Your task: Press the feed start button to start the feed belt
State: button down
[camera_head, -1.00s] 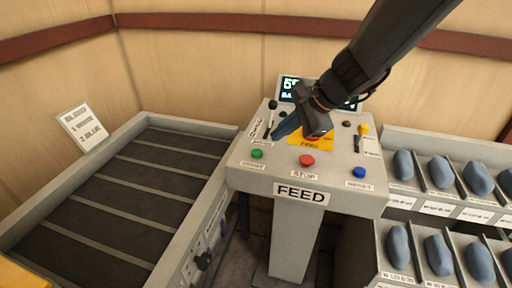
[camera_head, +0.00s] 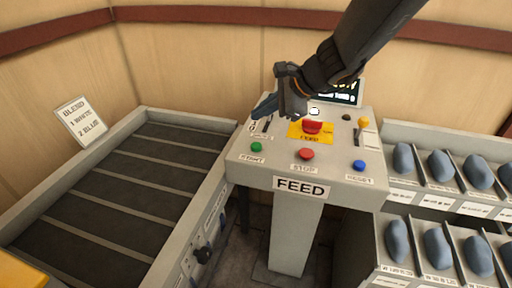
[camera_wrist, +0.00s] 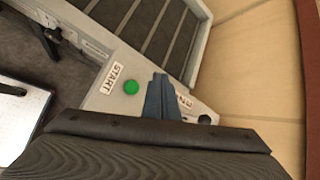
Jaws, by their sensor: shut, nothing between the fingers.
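The green START button (camera_head: 257,147) sits at the front left of the grey FEED console (camera_head: 345,187). It also shows in the wrist view (camera_wrist: 131,87), beside its START label. My gripper (camera_head: 262,108) is shut and empty, above the console's back left, apart from the green button. In the wrist view its blue fingertips (camera_wrist: 160,92) lie just right of the button. The feed belt (camera_head: 110,195) is a dark slatted bed in a grey frame on the left. My gripper partly hides a lever on the console's left.
The console also carries a red STOP button (camera_head: 306,154), a blue RESET button (camera_head: 359,166), a red button on a yellow plate (camera_head: 312,127) and a yellow-topped lever (camera_head: 363,123). A screen (camera_head: 347,92) stands behind. Racks of blue pieces (camera_head: 440,165) stand at right.

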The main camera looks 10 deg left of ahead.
aim_at(260, 147)
jog(key=shift+f+b, duration=3.1)
jog(key=shift+f, duration=0.5)
jog(key=shift+f, duration=0.2)
jog(key=shift+f+b, duration=0.25)
jog(key=shift+b, duration=0.3)
jog(key=shift+f+b, duration=0.5)
jog(key=shift+b, duration=0.05)
jog(key=shift+r, duration=0.1)
jog(key=shift+r+p, duration=0.75)
jog(key=shift+r, duration=0.1)
jog(key=shift+r+p, duration=2.1)
jog(key=shift+r, duration=0.4)
